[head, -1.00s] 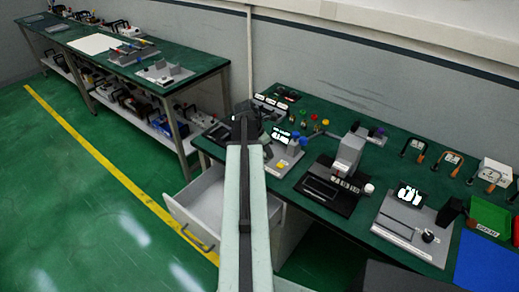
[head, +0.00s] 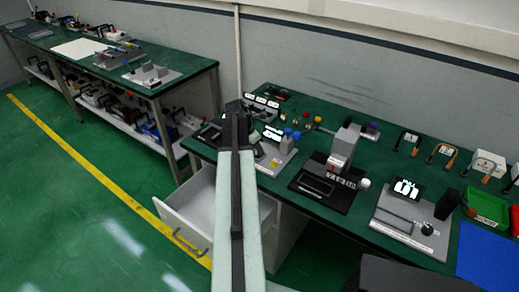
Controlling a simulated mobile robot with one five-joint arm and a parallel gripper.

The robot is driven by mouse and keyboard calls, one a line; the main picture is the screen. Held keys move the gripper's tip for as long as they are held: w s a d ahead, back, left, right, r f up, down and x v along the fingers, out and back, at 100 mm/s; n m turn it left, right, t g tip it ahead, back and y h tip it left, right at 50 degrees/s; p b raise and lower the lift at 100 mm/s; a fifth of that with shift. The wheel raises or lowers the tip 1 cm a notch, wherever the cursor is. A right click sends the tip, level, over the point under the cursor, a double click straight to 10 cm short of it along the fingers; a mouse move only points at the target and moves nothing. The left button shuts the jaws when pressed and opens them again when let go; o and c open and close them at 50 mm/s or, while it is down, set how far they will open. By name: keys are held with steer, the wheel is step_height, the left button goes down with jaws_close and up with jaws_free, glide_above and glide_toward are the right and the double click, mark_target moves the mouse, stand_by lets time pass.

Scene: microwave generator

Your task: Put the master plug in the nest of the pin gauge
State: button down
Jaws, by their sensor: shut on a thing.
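My arm runs up the middle of the head view, and my gripper (head: 236,108) is its dark far end, over the left end of the green bench. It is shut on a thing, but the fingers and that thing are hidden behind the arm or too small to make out. I cannot pick out the master plug. Three devices stand on the bench: a grey one with blue knobs and a lit display (head: 279,147) just right of my gripper, a black-based one with a grey head (head: 343,150), and a flat grey one (head: 405,212) with a display. I cannot tell which is the pin gauge.
A white drawer (head: 192,208) stands open under the bench's left end. Padlock-like items (head: 441,152), a green bin (head: 487,207) and a blue mat (head: 487,255) lie to the right. A second bench (head: 190,70) stands at the back left. Green floor is clear at left.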

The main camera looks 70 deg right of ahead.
steer(key=c, duration=1.2)
jaws_free()
steer(key=shift+r+p, duration=0.4)
steer(key=shift+p, duration=0.1)
steer(key=p+v, duration=1)
steer(key=v, duration=0.1)
steer(key=shift+w+a+r, duration=0.15)
